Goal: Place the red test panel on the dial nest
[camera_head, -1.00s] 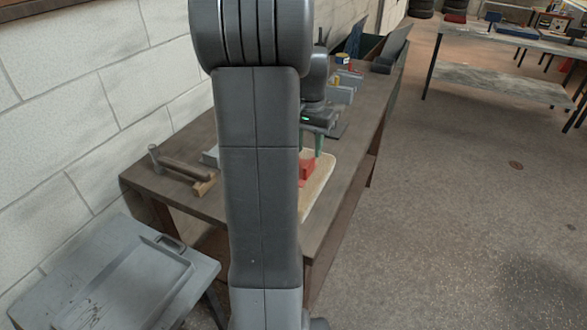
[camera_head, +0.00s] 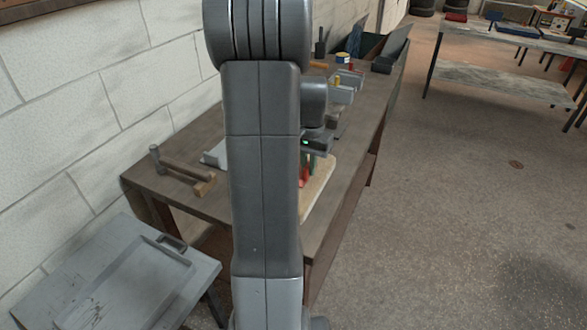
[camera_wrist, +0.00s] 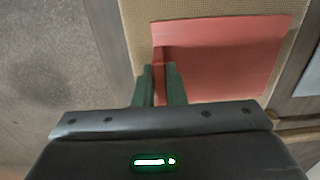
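The red test panel (camera_wrist: 225,58) lies over a beige board in the wrist view, with a raised red rib near its left end. My gripper (camera_wrist: 160,70) is over that left end, its two green fingers on either side of the rib. The gap between them is narrow; whether they press on the rib is not clear. In the head view only a small part of the red panel (camera_head: 305,176) shows beside my gripper (camera_head: 310,162); my arm hides the rest. I cannot make out which thing is the dial nest.
The beige board (camera_head: 321,186) lies on the brown bench (camera_head: 335,208). A hammer and wooden pieces (camera_head: 185,172) lie at the bench's near left. Grey fixtures (camera_head: 345,92) with yellow parts stand farther along. A brick wall runs along the left; the floor at right is open.

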